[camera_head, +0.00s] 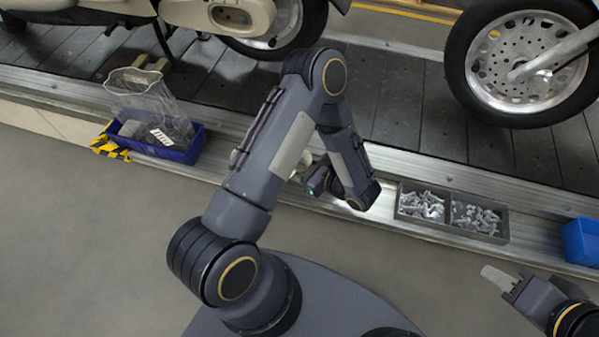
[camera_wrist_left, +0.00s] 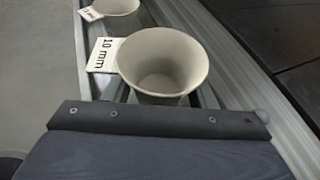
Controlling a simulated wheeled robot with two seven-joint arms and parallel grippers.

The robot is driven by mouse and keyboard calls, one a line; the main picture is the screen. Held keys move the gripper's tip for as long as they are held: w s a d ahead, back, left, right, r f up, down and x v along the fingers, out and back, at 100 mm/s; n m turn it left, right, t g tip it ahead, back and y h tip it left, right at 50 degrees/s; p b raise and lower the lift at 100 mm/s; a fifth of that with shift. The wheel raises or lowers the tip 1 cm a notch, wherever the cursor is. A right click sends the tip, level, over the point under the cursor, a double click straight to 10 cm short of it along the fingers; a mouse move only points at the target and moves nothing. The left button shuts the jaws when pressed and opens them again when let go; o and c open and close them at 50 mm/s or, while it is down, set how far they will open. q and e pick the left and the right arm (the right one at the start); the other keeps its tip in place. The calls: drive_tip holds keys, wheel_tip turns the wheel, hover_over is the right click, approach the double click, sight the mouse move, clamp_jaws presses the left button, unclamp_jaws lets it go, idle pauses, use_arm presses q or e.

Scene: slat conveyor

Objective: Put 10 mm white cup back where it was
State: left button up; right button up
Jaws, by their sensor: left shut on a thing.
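The 10 mm white cup (camera_wrist_left: 165,62) is in the left wrist view, just beyond the dark edge of my left gripper, its open mouth facing the camera. A white label reading "10 mm" (camera_wrist_left: 103,54) is beside its left rim. My left gripper (camera_head: 318,180) is shut on the cup at the metal ledge; its fingers are mostly hidden. In the head view my left arm hides most of this spot; a pale bit of a cup (camera_head: 303,164) shows there. My right gripper (camera_head: 497,278) is over the floor at the lower right, away from the cups; its finger gap does not show.
A second pale cup (camera_wrist_left: 117,8) with a label stands farther along the ledge. A grey two-part bin (camera_head: 446,231) of metal parts is right of my left gripper. A blue bin (camera_head: 580,242) is far right, a blue tray (camera_head: 160,146) left. Motorcycles stand on the slats behind.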

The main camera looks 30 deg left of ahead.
sight(300, 173)
use_arm(q)
wheel_tip(300, 173, down, 3)
drive_tip(key=shift+a+f+b, duration=0.15)
drive_tip(key=shift+b, duration=0.25)
drive_tip(key=shift+f, duration=0.1)
drive_tip(key=shift+f, duration=0.15)
drive_tip(key=o, duration=1)
